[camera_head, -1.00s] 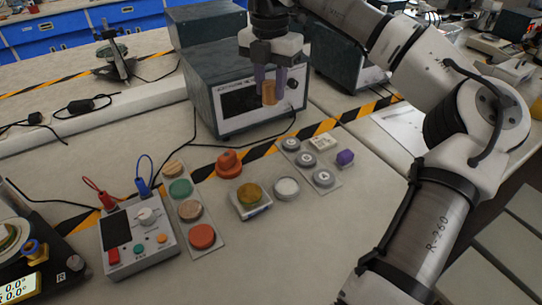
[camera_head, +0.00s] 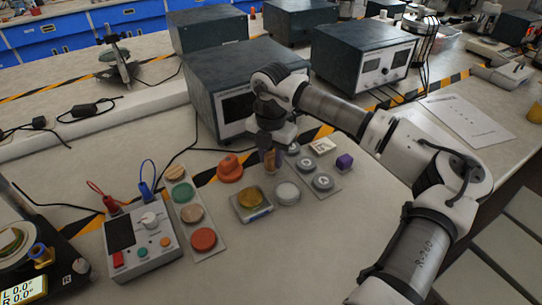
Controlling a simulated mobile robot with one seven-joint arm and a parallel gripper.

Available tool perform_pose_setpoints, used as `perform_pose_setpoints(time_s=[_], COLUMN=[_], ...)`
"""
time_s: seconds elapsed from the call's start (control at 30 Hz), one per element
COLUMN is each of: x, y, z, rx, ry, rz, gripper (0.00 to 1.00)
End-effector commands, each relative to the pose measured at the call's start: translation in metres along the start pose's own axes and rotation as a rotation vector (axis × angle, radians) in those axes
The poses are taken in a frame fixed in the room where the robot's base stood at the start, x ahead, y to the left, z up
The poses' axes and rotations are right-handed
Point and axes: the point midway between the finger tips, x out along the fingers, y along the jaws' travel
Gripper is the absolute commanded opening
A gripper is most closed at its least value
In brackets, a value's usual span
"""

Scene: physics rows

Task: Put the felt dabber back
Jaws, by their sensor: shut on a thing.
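My gripper (camera_head: 270,164) points down over the bench and is shut on a small tan-brown cylinder (camera_head: 270,158), which I take to be the felt dabber. The fingers cover much of it. It is low, just behind the round white dish (camera_head: 287,192) and right of the orange knobbed piece (camera_head: 229,168). I cannot tell whether its lower end touches anything. A square clear dish with a yellow-brown round pad (camera_head: 250,195) stands in front of the orange piece.
A strip of coloured discs (camera_head: 203,239) and a meter box (camera_head: 140,238) are at left. A dark instrument (camera_head: 215,75) stands behind. The front bench is clear.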

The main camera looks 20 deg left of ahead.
Motion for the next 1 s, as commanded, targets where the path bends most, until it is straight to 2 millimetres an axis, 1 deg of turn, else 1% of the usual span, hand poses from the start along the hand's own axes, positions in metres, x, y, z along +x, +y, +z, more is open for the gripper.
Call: perform_pose_setpoints(time_s=[0.03,0.1,0.3,0.43,0.47,0.6,0.87,1.0], x=[0.005,0.0081,0.0083,0.0128,0.0115,0.0108,0.0105,0.0042], y=[0.0,0.0002,0.0001,0.0001,0.0001,0.0,0.0,0.0001], z=[-0.0004,-0.0002,0.0001,0.0001,0.0001,0.0001,0.0001,0.0001], rx=[0.0,0.0,0.0,0.0,0.0,0.0,0.0,0.0], ry=[0.001,-0.001,-0.001,-0.002,-0.001,-0.001,-0.001,-0.001], rz=[0.001,0.001,0.001,0.0,0.001,0.001,0.0,0.001], gripper=[0.12,0.12,0.12,0.12,0.33,0.51,0.52,0.52])
